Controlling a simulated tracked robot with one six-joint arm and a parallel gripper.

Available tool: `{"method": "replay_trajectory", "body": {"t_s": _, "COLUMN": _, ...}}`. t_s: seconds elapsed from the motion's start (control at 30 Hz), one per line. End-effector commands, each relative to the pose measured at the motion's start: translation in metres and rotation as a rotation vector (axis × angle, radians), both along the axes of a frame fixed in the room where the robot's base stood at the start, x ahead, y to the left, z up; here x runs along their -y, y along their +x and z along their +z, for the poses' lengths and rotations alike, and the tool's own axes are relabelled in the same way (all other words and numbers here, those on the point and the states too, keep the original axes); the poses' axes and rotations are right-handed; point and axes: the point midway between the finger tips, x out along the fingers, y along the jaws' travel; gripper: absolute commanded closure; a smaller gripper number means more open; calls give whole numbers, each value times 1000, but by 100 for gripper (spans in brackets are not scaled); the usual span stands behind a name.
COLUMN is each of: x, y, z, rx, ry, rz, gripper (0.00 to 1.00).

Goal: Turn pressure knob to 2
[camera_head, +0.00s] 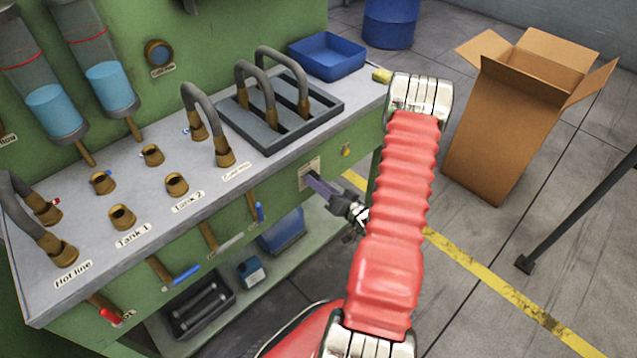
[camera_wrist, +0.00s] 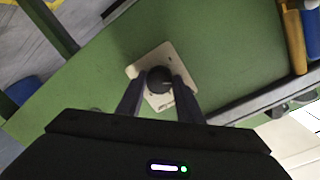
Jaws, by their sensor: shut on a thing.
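The pressure knob (camera_wrist: 158,80) is a dark round knob on a pale square plate (camera_wrist: 138,70) on the green front panel. In the wrist view my gripper (camera_wrist: 160,84) has a finger on each side of the knob and is shut on it. In the head view my gripper (camera_head: 312,184) reaches the pale plate (camera_head: 309,168) below the worktop's edge. The fingers hide the knob there. The plate's markings are too small to read, so the knob's setting cannot be told.
A small yellow-ringed button (camera_head: 346,150) sits right of the plate. A blue-handled valve (camera_head: 259,212) is left of it. Above, the worktop holds a grey rack (camera_head: 262,130) with bent hoses and a blue bin (camera_head: 327,56). A cardboard box (camera_head: 505,130) stands on the floor at right.

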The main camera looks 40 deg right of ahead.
Motion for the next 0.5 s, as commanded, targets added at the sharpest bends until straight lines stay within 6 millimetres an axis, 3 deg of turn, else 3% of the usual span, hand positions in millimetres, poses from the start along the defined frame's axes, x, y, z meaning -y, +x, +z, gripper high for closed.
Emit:
{"method": "replay_trajectory", "body": {"t_s": 0.27, "x": 1, "y": 0, "z": -1, "rx": -2, "ry": -1, "rz": -4, "gripper": 49}}
{"method": "replay_trajectory", "body": {"t_s": 0.5, "x": 1, "y": 0, "z": 0, "rx": -1, "ry": -1, "rz": -3, "gripper": 48}}
